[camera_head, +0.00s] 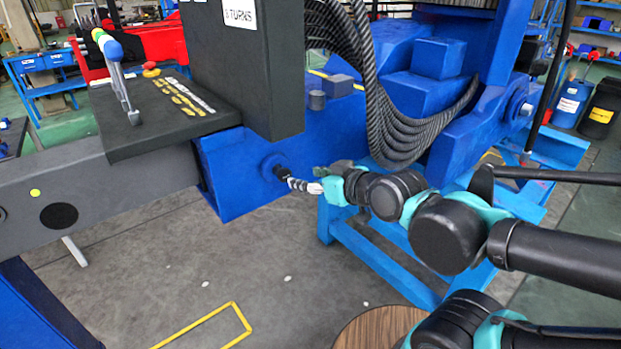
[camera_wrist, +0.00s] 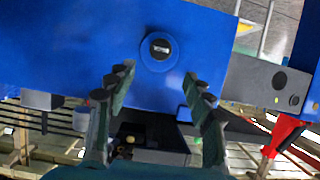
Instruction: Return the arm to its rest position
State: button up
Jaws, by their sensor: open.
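My gripper (camera_head: 325,182) is at the end of my black and teal arm, beside the blue crane beam (camera_head: 236,180) in the head view. In the wrist view my gripper (camera_wrist: 158,84) is open, with its two dark, ridged fingers apart and nothing between them. A round black knob with a blue collar (camera_wrist: 160,48) sits on the blue face beyond the fingertips. In the head view a short dark and pale striped piece (camera_head: 300,184) reaches from that face towards my gripper; whether they touch is unclear.
Thick black hoses (camera_head: 385,120) hang just above my arm. A blue stand (camera_head: 370,250) is below and behind it. A dark control box with levers (camera_head: 165,105) is at the left. A round wooden top (camera_head: 380,328) is at the bottom. The floor (camera_head: 270,270) at front left is mostly clear.

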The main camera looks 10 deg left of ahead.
jog(key=shift+s+d, duration=0.1)
jog(key=shift+d, duration=0.05)
jog(key=w+d+f+m+h, duration=0.3)
jog(key=w+d+f+h, duration=0.15)
jog(key=d+f, duration=0.3)
jog(key=s+d+f+m+g+h, duration=0.2)
jog(key=d+f, duration=0.4)
jog(key=d, duration=0.5)
jog(key=s+d+f+m+g+h, duration=0.1)
jog(key=d+f+m+g+h, duration=0.1)
jog(key=d+f+m+h, duration=0.2)
jog(key=d+f, duration=0.3)
jog(key=d, duration=0.5)
jog(key=shift+s+m+g, duration=0.3)
jog(key=shift+s+m, duration=0.1)
dwell(1.2)
